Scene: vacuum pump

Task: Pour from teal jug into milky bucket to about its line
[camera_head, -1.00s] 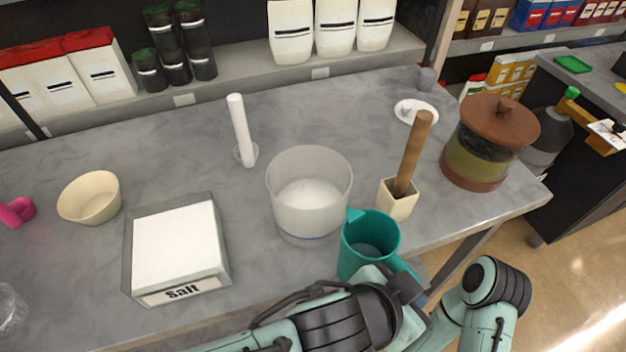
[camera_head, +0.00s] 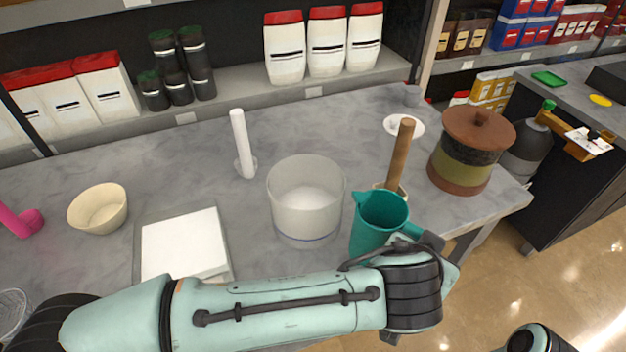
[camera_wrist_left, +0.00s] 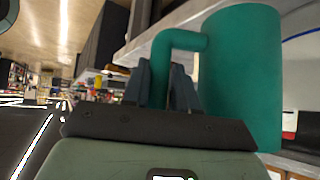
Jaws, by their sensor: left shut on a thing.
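The teal jug (camera_head: 377,222) stands nearly upright just right of the milky bucket, its spout toward the bucket's rim. My left gripper (camera_head: 412,236) is shut on the jug's handle; in the left wrist view the gripper (camera_wrist_left: 172,85) closes on the handle of the jug (camera_wrist_left: 243,75). The milky bucket (camera_head: 305,205) is translucent and stands on the counter, with a blue line low on its wall. Its inside looks pale, and I cannot tell any liquid level. The jug's contents are hidden in shade. My right gripper is not in view.
A white stick in a small holder (camera_head: 243,145) and a cream bowl (camera_head: 98,208) stand farther left.

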